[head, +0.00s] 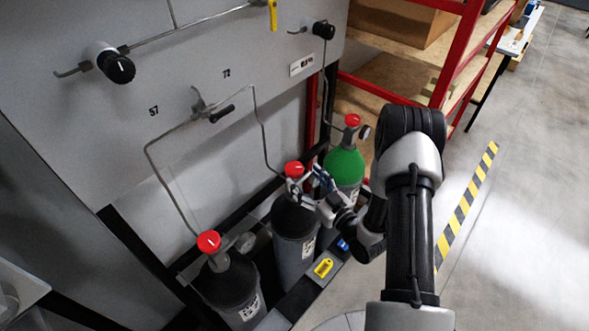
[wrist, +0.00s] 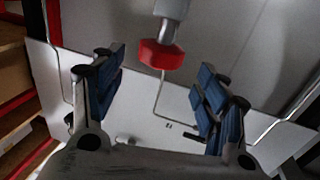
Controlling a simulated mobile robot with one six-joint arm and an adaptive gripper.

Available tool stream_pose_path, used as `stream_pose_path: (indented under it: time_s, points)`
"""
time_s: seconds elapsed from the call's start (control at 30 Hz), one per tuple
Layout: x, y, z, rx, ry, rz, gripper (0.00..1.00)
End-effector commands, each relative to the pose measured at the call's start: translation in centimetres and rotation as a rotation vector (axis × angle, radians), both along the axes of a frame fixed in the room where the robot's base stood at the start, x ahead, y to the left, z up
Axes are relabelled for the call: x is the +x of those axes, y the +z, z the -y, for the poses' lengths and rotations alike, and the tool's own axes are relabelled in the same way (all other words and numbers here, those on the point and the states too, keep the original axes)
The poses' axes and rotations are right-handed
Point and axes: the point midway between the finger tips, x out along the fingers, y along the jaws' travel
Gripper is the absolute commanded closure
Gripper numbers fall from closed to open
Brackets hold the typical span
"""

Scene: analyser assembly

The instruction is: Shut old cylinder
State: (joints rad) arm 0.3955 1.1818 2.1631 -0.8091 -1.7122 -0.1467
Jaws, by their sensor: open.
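Three gas cylinders with red valve knobs stand in a row by the grey panel: a dark grey one at the left (head: 232,287), a dark grey one in the middle (head: 293,246) and a green one at the right (head: 344,167). Nothing readable marks which is the old one. My gripper (head: 312,178) is at the middle cylinder's red knob (head: 294,169). In the wrist view, my gripper's blue-padded fingers (wrist: 162,66) are spread wide and empty. A red knob (wrist: 160,55) lies centred in line with the gap, with no visible finger contact.
Thin metal pipes (head: 262,130) run from the panel (head: 190,70) down to the cylinders. A yellow clip-like part (head: 323,267) lies on the rack's front edge. A red shelf (head: 455,60) stands behind at the right. Floor beyond the striped line is clear.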

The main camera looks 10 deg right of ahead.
Motion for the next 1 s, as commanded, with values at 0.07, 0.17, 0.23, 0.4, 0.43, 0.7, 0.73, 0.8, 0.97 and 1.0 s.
stream_pose_path:
  time_s: [0.07, 0.17, 0.23, 0.4, 0.43, 0.7, 0.73, 0.8, 0.97, 1.0]
  points:
    - [1.6, 0.0, -0.8, -0.003, 0.005, 0.004, 0.33]
    - [3.2, 0.0, -1.5, -0.001, 0.003, 0.004, 0.33]
    - [4.1, 0.0, -1.8, -0.001, 0.003, 0.002, 0.33]
    - [5.3, 0.0, -2.3, -0.001, 0.001, 0.0, 0.33]
    - [5.5, 0.0, -2.3, -0.001, 0.0, 0.0, 0.33]
    - [5.6, 0.0, -2.4, 0.0, -0.001, 0.0, 0.33]
    - [5.6, 0.0, -2.4, 0.0, -0.001, 0.0, 0.33]
    - [5.6, 0.0, -2.4, 0.0, -0.001, 0.0, 0.37]
    - [5.6, 0.0, -2.4, 0.0, -0.001, 0.0, 0.48]
    - [5.6, 0.0, -2.4, 0.0, -0.001, 0.0, 0.51]
